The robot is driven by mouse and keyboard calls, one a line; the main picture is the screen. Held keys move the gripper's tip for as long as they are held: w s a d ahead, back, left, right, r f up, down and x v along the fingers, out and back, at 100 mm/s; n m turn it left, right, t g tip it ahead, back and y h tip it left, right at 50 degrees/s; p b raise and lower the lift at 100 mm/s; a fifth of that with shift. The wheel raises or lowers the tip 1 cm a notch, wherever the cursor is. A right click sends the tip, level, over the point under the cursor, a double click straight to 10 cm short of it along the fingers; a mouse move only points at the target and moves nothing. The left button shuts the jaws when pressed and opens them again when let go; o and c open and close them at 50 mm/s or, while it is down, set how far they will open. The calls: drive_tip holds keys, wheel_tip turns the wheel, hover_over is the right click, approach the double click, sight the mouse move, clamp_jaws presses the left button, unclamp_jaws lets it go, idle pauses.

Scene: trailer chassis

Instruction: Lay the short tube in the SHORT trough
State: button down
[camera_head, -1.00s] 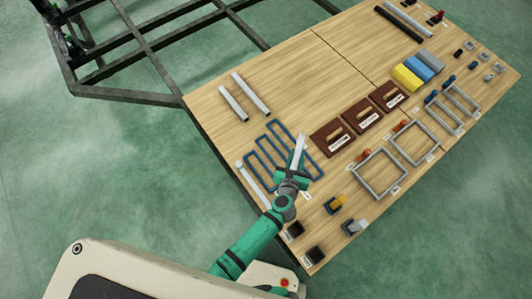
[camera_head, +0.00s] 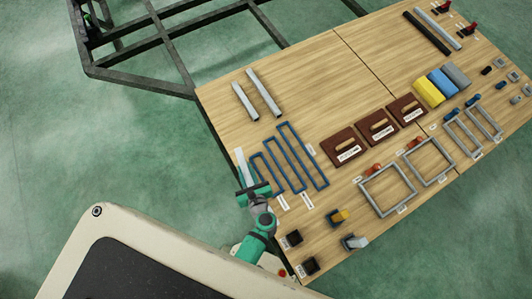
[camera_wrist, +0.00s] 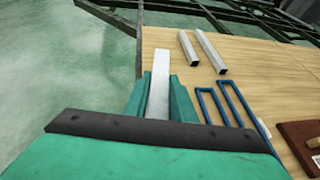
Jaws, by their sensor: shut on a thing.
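My gripper (camera_head: 252,190) is shut on a short pale tube (camera_wrist: 158,85), which sticks out forward between the fingers in the wrist view. In the head view the tube (camera_head: 240,165) is over the table's left edge, just left of the blue troughs and apart from them. Three blue outlined troughs of different lengths lie side by side: the leftmost is shortest (camera_head: 257,165), then a middle one (camera_head: 275,157) and the longest (camera_head: 309,161). Their labels are too small to read. Whether the tube touches the table cannot be told.
Two grey tubes (camera_head: 264,93) lie beyond the troughs. Brown boxes with handles (camera_head: 345,146) stand to the right, with grey frames (camera_head: 386,189) nearer. Small black blocks (camera_head: 291,239) sit at the front edge. Bare wood (camera_head: 310,80) is free at the back.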

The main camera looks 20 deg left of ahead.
drive_tip(key=s+a+n+g+y, duration=0.1)
drive_tip(key=s+a+n, duration=0.1)
drive_tip(key=s, duration=0.2)
hover_over(268, 178)
drive_tip(key=shift+g+y, duration=0.3)
drive_tip(key=f, duration=0.8)
drive_tip(key=shift+s+a+f, duration=0.3)
drive_tip(key=shift+a, duration=0.05)
drive_tip(key=shift+w+d+f, duration=0.2)
drive_tip(key=shift+d+f, duration=0.05)
drive_tip(key=shift+f, duration=0.25)
drive_tip(key=shift+w+d+f, duration=0.2)
drive_tip(key=shift+f, duration=0.3)
wheel_tip(268, 178, down, 2)
drive_tip(key=shift+f, duration=0.2)
drive_tip(key=shift+s+f, duration=0.1)
drive_tip(key=c, duration=1.5)
unclamp_jaws()
